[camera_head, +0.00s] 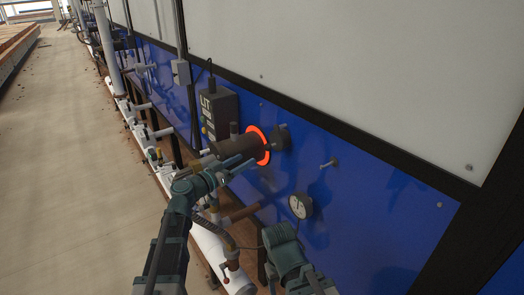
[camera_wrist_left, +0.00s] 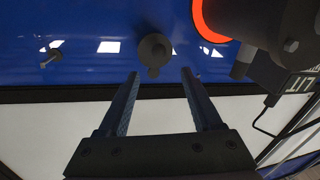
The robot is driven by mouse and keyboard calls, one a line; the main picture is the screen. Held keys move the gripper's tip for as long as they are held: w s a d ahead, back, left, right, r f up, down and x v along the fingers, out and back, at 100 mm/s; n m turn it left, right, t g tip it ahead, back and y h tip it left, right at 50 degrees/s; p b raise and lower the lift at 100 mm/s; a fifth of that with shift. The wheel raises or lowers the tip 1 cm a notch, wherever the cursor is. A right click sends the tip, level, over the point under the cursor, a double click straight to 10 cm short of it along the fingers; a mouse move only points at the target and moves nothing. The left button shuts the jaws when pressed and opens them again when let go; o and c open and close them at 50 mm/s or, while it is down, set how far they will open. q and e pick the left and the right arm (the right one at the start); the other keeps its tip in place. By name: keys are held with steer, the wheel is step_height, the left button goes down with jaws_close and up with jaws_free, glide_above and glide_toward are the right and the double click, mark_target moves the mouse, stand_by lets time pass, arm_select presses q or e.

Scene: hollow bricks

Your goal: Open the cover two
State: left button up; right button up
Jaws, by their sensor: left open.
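A dark round cover (camera_head: 284,138) with a small knob or tab sits on the blue wall panel, just right of a glowing orange ring. In the left wrist view the cover (camera_wrist_left: 153,52) is ahead of my fingertips, roughly in line with the gap between them. My left gripper (camera_head: 250,166) is open and empty, below and left of the cover. It also shows in the left wrist view (camera_wrist_left: 161,74), with a gap between the fingertips and the cover. Which cover is number two cannot be read. Part of my right arm shows at the bottom; its gripper does not.
A brown burner cylinder (camera_head: 236,147) with the orange ring (camera_head: 264,145) stands out from the wall close to my left gripper. A dark control box (camera_head: 219,113), a pressure gauge (camera_head: 300,205) and a white pipe (camera_head: 215,252) are nearby.

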mark_target(265, 148)
arm_select(q)
steer(key=x, duration=0.9)
steer(key=shift+w+d, duration=0.1)
steer(key=c, duration=0.9)
jaws_close()
